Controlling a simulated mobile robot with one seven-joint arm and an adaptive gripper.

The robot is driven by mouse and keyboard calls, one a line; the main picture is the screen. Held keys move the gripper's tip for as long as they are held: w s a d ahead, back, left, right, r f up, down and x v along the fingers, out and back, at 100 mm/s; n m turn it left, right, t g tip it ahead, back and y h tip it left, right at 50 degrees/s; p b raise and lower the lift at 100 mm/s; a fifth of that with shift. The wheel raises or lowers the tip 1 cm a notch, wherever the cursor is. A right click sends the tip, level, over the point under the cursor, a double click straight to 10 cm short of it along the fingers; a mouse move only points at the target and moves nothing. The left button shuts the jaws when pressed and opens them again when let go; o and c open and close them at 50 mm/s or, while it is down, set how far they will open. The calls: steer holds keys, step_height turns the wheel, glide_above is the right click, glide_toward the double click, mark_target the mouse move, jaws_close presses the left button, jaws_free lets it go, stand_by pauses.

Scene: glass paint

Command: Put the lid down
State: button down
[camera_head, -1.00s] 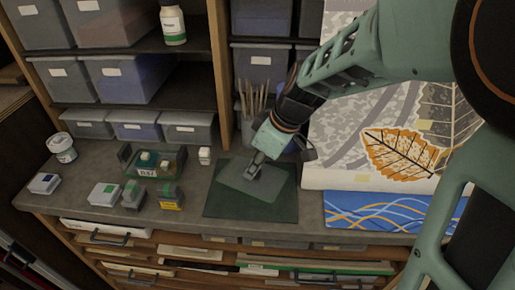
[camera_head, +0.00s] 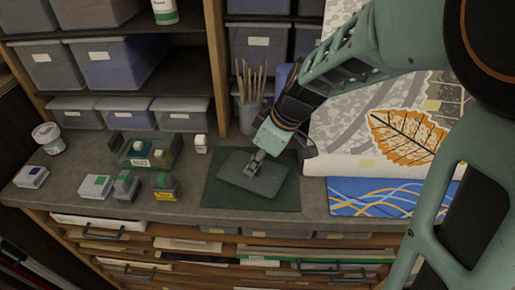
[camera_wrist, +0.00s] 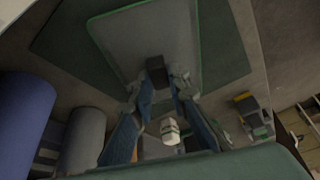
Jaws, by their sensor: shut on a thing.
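The lid (camera_head: 240,181) is a flat grey-green plate with rounded corners, a green edge and a small dark knob. My gripper (camera_head: 256,162) is shut on the knob from above. The lid is over the dark green mat (camera_head: 220,197), turned at an angle to it. I cannot tell whether its underside touches the mat. In the wrist view the lid (camera_wrist: 135,40) fills the upper middle, with the knob (camera_wrist: 155,70) between the fingertips of my gripper (camera_wrist: 156,92). Part of the mat (camera_wrist: 225,55) shows around the lid.
Left of the mat stand an open green glass box (camera_head: 143,162) holding small bottles, a small white-capped bottle (camera_head: 201,144), several small blocks and a white tub (camera_head: 48,137). A brush pot (camera_head: 249,117) stands behind. A blue patterned sheet (camera_head: 375,198) and leaf picture (camera_head: 400,140) lie right.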

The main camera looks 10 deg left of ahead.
steer(key=c, duration=1.8)
jaws_free()
steer(key=shift+c, duration=0.2)
steer(key=shift+r+p, duration=0.2)
steer(key=shift+p, duration=0.15)
steer(key=p+v, duration=0.5)
steer(key=v, duration=0.7)
steer(key=shift+f, duration=0.1)
